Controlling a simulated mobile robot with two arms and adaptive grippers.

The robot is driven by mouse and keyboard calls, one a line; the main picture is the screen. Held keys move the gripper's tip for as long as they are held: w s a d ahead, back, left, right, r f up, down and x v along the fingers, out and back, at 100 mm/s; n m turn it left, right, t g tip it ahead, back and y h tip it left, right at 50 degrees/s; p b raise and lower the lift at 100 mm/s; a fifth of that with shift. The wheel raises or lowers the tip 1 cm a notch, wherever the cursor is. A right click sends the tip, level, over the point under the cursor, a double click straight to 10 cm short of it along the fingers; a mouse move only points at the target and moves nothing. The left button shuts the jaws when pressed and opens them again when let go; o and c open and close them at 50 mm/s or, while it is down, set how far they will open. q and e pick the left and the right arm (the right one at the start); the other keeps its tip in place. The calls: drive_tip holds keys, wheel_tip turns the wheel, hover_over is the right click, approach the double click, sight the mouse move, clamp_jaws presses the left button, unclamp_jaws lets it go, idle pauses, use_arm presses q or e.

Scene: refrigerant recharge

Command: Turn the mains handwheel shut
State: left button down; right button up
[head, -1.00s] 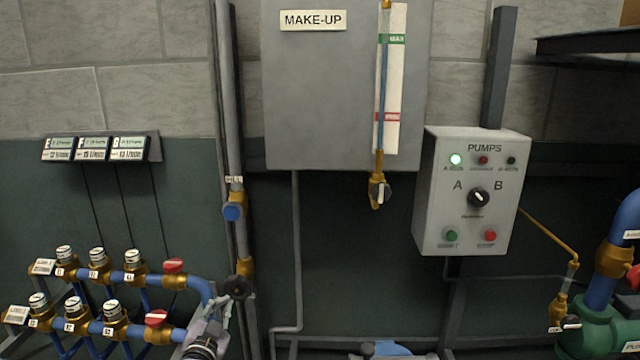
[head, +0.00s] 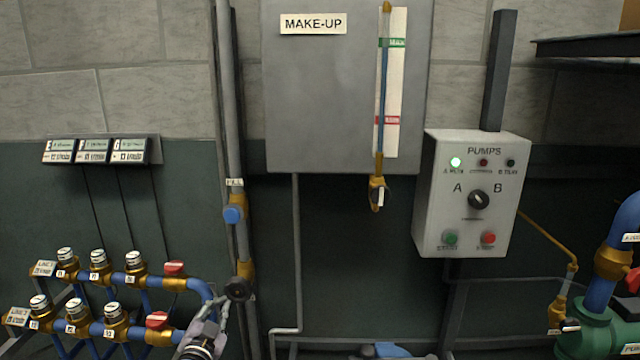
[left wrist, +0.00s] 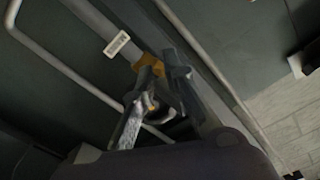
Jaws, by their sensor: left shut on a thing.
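The mains handwheel (head: 238,288) is a small dark wheel on the grey vertical pipe, low and left of centre in the head view, below a brass fitting. My left gripper (head: 224,308) reaches up to it from below and is shut on it. In the left wrist view the fingers (left wrist: 152,98) close around the dark handwheel (left wrist: 172,106), beside a brass fitting. The fingers hide part of the wheel, and I cannot read how far it is turned. My right gripper is not in view.
Two blue pipe manifolds (head: 90,331) with brass valves and red handles stand close left of my gripper. A blue-capped fitting (head: 233,214) sits higher on the pipe. The make-up tank (head: 325,100) and the pumps box (head: 472,225) hang to the right.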

use_arm(q)
drive_tip(key=shift+a+r, duration=0.15)
drive_tip(key=s+p, duration=0.1)
drive_tip(key=s, duration=0.1)
drive_tip(key=s+p, duration=0.3)
drive_tip(key=s, duration=0.1)
drive_tip(key=shift+a+f, duration=0.15)
drive_tip(key=shift+f, duration=0.2)
